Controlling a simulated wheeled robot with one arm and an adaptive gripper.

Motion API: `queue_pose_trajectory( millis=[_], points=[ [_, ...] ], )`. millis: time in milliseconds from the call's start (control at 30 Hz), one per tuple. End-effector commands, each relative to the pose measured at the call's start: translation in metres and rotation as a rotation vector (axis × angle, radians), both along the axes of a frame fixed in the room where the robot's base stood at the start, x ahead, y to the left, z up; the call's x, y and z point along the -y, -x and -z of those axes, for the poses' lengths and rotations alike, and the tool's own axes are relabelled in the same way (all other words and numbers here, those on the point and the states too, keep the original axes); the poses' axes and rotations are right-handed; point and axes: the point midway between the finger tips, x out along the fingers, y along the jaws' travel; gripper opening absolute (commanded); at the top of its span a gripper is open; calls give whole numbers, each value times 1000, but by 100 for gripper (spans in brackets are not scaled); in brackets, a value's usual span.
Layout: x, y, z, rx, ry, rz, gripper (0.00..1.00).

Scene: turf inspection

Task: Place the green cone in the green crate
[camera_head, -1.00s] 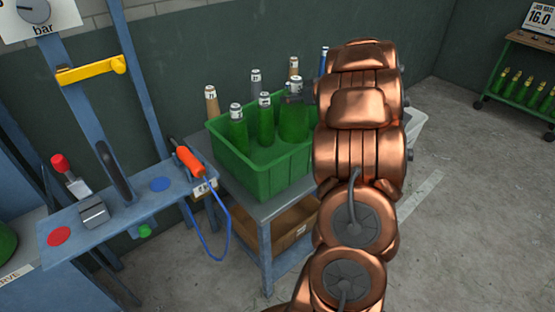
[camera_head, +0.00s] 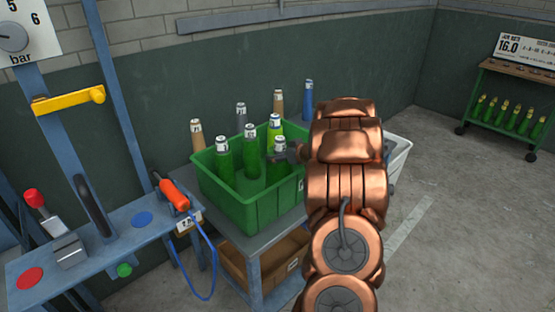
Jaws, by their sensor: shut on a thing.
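My gripper (camera_head: 287,153) is small in the head view, partly hidden by my copper arm. It is shut on a green cone (camera_head: 280,170) with a white top, at the right side of the green crate (camera_head: 255,213). The held cone's lower part is inside the crate's outline; whether it touches the crate floor cannot be told. Several green cones stand in the crate, including one at the left (camera_head: 225,166), one in the middle (camera_head: 251,160) and one behind the held cone (camera_head: 274,132).
The crate stands on a grey table (camera_head: 255,243). Tan (camera_head: 197,138), grey (camera_head: 241,118) and blue (camera_head: 308,100) cones stand behind it. A whitish crate (camera_head: 400,152) is right of my arm. A blue bench (camera_head: 100,245) with an orange-handled tool (camera_head: 174,194) is at left.

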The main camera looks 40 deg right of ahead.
Motion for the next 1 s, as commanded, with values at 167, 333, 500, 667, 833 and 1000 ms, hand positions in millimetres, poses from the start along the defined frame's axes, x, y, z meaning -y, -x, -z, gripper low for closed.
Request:
queue_pose_trajectory(
  millis=[167,333,500,667,833,1000],
  points=[
    [0,-1,13,2,0,0,25],
    [0,-1,13,3,2,-1,25],
    [0,-1,14,3,2,-1,25],
    [0,-1,16,2,2,-2,100],
    [-1,0,16,1,1,-2,100],
    [-1,0,15,1,2,-1,100]
  ],
)
